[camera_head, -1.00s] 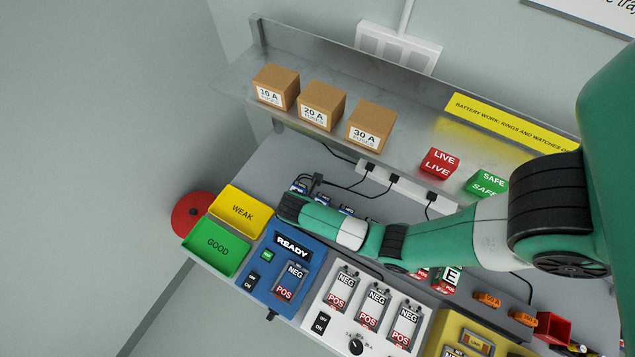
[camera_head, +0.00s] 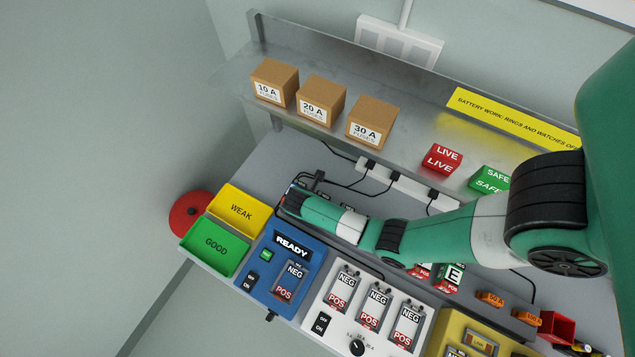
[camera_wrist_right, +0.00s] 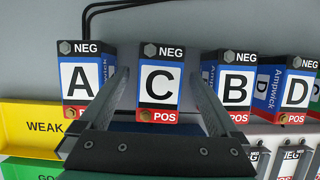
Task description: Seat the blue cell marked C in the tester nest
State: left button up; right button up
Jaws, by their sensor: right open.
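The blue cell marked C (camera_wrist_right: 158,92) stands in a row in the right wrist view, its C label facing me, NEG above and POS below. My right gripper (camera_wrist_right: 158,74) is open, with one finger on each side of this cell; I cannot tell whether they touch it. In the head view my right arm hides most of the cell row and the fingers. The blue tester (camera_head: 262,285) with a READY sign (camera_head: 292,245) stands in front of the arm. Its nest (camera_head: 290,283), marked NEG and POS, looks empty. My left gripper is not in view.
Cells A (camera_wrist_right: 78,85), B (camera_wrist_right: 236,88) and D (camera_wrist_right: 294,92) stand close beside C. Yellow WEAK (camera_head: 240,210) and green GOOD (camera_head: 216,246) trays lie left of the tester. A white charger (camera_head: 360,315) stands to its right. A shelf with boxes (camera_head: 320,100) hangs behind.

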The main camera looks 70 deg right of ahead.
jog(key=shift+f, duration=0.2)
jog(key=shift+c, duration=0.3)
grip_shut()
dwell(0.3)
